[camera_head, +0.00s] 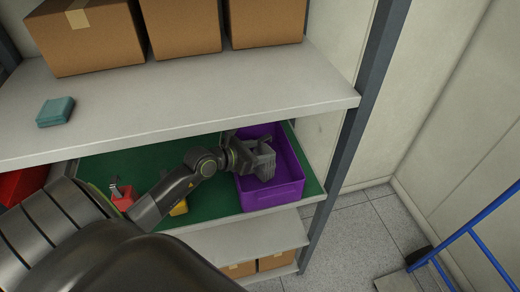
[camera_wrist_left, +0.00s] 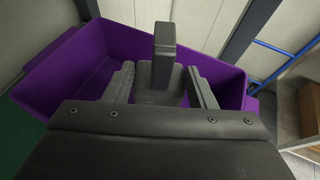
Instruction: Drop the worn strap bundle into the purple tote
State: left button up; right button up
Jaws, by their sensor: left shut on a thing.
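The purple tote (camera_head: 272,195) stands at the right end of the green-topped shelf; it fills much of the left wrist view (camera_wrist_left: 62,75). My left gripper (camera_head: 264,160) is over the tote's opening, with its fingers pointing into it. In the left wrist view its two fingers (camera_wrist_left: 163,88) are shut on a dark grey block-like thing (camera_wrist_left: 164,45), which I take to be the worn strap bundle. Its lower part is hidden between the fingers. I cannot tell how high it is above the tote's floor. My right gripper is not in view.
A red item (camera_head: 122,197) and a yellow item (camera_head: 179,208) lie on the green surface (camera_head: 125,160) near my left arm. The upper shelf (camera_head: 200,95) overhangs it, holding a teal block (camera_head: 55,111) and cardboard boxes (camera_head: 182,27). A grey post (camera_head: 355,130) stands right of the tote.

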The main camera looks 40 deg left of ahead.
pick_arm(q)
jog(key=shift+f, duration=0.3)
jog(key=o, duration=1.3)
jog(key=shift+r, duration=0.1)
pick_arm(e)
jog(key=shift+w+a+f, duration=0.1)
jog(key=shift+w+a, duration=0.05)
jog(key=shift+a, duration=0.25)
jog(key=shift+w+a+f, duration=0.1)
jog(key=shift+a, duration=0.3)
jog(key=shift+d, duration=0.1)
pick_arm(q)
jog(key=shift+r, duration=0.2)
jog(key=shift+r+p, duration=0.4)
jog(key=shift+r, duration=0.05)
jog(key=v, duration=0.6)
jog(key=shift+s+a+f+b, duration=0.1)
jog(key=shift+b, duration=0.3)
jog(key=shift+s+a+r, duration=0.1)
jog(key=shift+s+r, duration=0.2)
jog(key=shift+s, duration=0.3)
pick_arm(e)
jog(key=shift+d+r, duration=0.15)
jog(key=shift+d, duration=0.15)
